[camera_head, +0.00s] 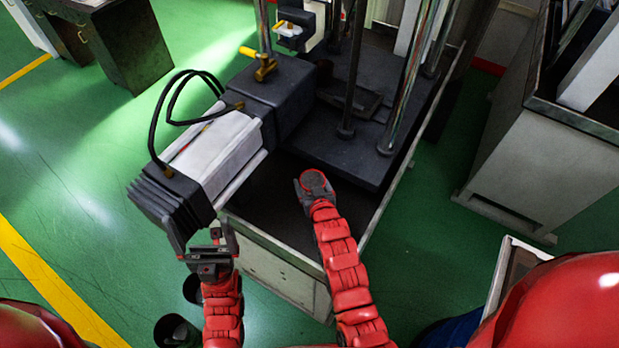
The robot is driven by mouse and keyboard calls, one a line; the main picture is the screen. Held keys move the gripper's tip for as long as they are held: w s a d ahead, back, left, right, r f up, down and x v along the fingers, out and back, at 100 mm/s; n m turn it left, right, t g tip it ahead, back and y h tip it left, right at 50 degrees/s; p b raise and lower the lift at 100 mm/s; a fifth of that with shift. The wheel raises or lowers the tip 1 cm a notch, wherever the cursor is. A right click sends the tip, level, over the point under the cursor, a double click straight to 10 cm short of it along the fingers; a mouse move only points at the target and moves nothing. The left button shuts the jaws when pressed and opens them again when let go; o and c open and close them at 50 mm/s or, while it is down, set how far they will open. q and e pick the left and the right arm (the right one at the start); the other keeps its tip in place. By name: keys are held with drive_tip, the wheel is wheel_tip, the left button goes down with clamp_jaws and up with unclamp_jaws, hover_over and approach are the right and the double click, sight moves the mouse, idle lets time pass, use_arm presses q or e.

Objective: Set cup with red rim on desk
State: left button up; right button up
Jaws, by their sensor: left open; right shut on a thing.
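My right gripper (309,190) is at the end of the red arm that reaches up the middle of the head view. It is shut over the dark recess at the front of the machine. A small round piece with a dull reddish top shows at its tip. It looks like the cup with the red rim (314,181), but it is small and its lower part is hidden. My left gripper (203,238) is open and empty, its fingers apart, just below the ribbed end of the machine's motor. I cannot make out which surface is the desk.
A machine (352,150) with a dark platform and upright columns fills the centre. Its grey-white motor (215,155) and black cables stick out left. Dark buckets (176,332) stand on the green floor by my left arm. A grey cabinet (545,150) stands right.

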drive_tip(key=shift+p+x, duration=0.65)
drive_tip(key=shift+x, duration=0.1)
drive_tip(key=shift+f, duration=0.25)
drive_tip(key=shift+f, duration=0.2)
drive_tip(key=o, duration=1.4)
drive_tip(key=shift+r, duration=0.1)
